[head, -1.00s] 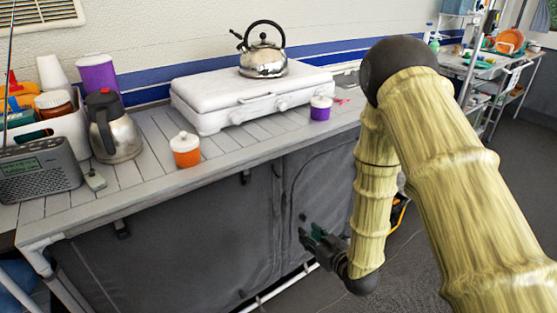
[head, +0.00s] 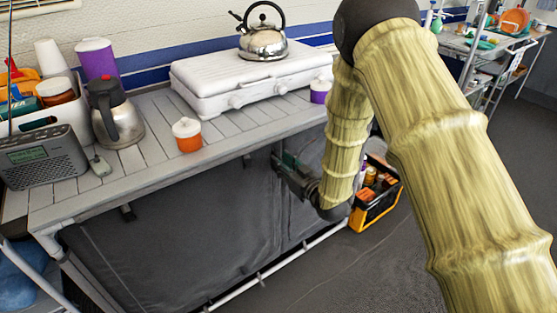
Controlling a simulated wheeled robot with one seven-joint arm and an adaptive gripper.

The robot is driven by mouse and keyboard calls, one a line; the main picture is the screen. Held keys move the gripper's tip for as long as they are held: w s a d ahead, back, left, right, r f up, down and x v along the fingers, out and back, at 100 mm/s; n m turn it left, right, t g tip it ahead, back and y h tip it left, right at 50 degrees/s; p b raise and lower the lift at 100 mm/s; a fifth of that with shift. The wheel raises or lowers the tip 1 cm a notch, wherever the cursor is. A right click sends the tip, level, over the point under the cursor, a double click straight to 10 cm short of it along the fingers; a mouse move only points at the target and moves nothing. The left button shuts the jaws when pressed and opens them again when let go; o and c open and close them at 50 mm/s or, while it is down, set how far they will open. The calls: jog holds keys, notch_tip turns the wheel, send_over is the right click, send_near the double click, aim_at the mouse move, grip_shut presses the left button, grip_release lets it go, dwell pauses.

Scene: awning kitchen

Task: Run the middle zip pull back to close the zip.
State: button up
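The grey fabric front (head: 190,225) of the kitchen unit hangs below the worktop, with a vertical seam towards its right part. A small dark pull (head: 127,212) shows near the left end, just under the worktop edge. My gripper (head: 279,163) is dark and small in the head view, close to the fabric near the seam, just under the worktop's front edge. I cannot tell whether it touches the fabric or is open or shut. The middle zip pull cannot be made out; the gripper and arm cover that part.
The worktop (head: 90,197) overhangs the fabric. It bears an orange jar (head: 188,142), a white stove (head: 215,85) with a kettle (head: 263,43), a flask (head: 118,115) and a radio (head: 42,158). A black-and-orange crate (head: 373,217) stands on the floor behind my arm.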

jog(key=shift+x, duration=1.3)
grip_shut()
